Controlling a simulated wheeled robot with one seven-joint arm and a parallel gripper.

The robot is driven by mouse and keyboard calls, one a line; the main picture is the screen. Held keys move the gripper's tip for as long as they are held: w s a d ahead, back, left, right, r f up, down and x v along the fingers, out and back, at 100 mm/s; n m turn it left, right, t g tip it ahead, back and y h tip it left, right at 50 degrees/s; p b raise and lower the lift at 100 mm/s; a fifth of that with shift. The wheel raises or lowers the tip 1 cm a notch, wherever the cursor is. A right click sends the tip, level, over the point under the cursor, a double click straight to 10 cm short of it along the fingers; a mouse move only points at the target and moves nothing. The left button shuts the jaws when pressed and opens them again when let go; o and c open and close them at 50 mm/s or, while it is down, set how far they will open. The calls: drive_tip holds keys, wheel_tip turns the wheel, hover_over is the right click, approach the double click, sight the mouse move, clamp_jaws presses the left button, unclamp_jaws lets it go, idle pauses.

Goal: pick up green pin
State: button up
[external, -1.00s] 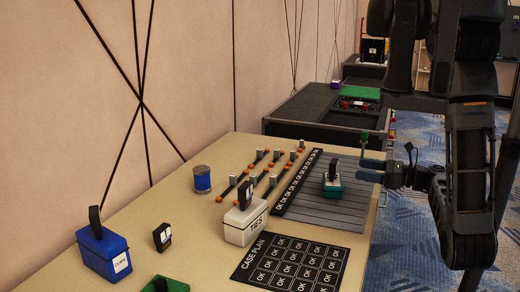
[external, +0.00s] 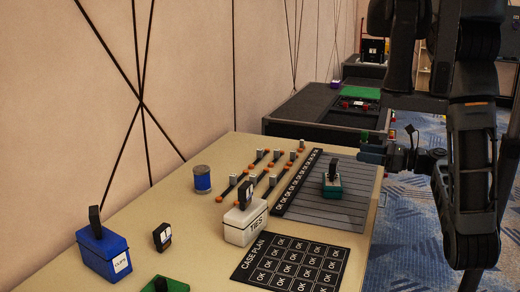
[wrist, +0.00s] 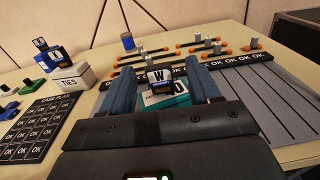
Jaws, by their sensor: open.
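A teal-green block (external: 331,190) with a black upright tag stands on the grey slatted board, right of the white TIES box. No thing is clearly a pin; this block is the green thing nearest my gripper. My gripper (external: 372,148) is open at the table's right edge, apart from the block and beyond it. In the wrist view, the teal block (wrist: 172,100) and its tag marked W (wrist: 160,78) show between my two blue-grey fingers (wrist: 160,66). The gripper body hides the block's lower part. Nothing is held.
The white TIES box (external: 245,225), blue CLIPS box (external: 106,252), a blue can (external: 202,181) and a small black tag (external: 162,237) stand on the table. Orange-ended rods (external: 268,178) lie behind the board.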

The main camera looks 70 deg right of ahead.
sight(365, 143)
drive_tip(key=d+f+m+g+h, duration=0.1)
drive_tip(key=d+m+h, duration=0.1)
drive_tip(key=d, duration=0.2)
drive_tip(key=w+d+f+m+g+h, duration=0.1)
drive_tip(key=d+f+m+g+h, duration=0.1)
drive_tip(key=d+m+h, duration=0.1)
drive_tip(key=w+d+f+m+g+h+b, duration=0.1)
drive_tip(key=d+f+m+h, duration=0.1)
drive_tip(key=d, duration=0.4)
drive_tip(key=shift+w+m+g+h, duration=0.1)
drive_tip(key=shift+m+g+h, duration=0.25)
drive_tip(key=shift+h, duration=0.35)
drive_tip(key=s+d+r+m+g+h, duration=0.2)
drive_tip(key=d+r+m+g+h, duration=0.4)
drive_tip(key=d, duration=0.4)
drive_tip(key=shift+n+t+h, duration=0.35)
drive_tip(key=shift+n+h, duration=0.25)
drive_tip(key=shift+n, duration=0.15)
drive_tip(key=f, duration=0.6)
drive_tip(key=shift+a+b, duration=0.3)
drive_tip(key=shift+b, duration=0.1)
drive_tip(key=shift+s+d+f, duration=0.1)
drive_tip(key=shift+f, duration=0.7)
drive_tip(key=shift+x, duration=1.1)
drive_tip(key=shift+w+f+b+x, duration=0.15)
drive_tip(key=shift+x, duration=1.25)
drive_tip(key=shift+w+f+b+x, duration=0.1)
drive_tip(key=shift+f+b+x, duration=0.1)
drive_tip(key=shift+x, duration=1.15)
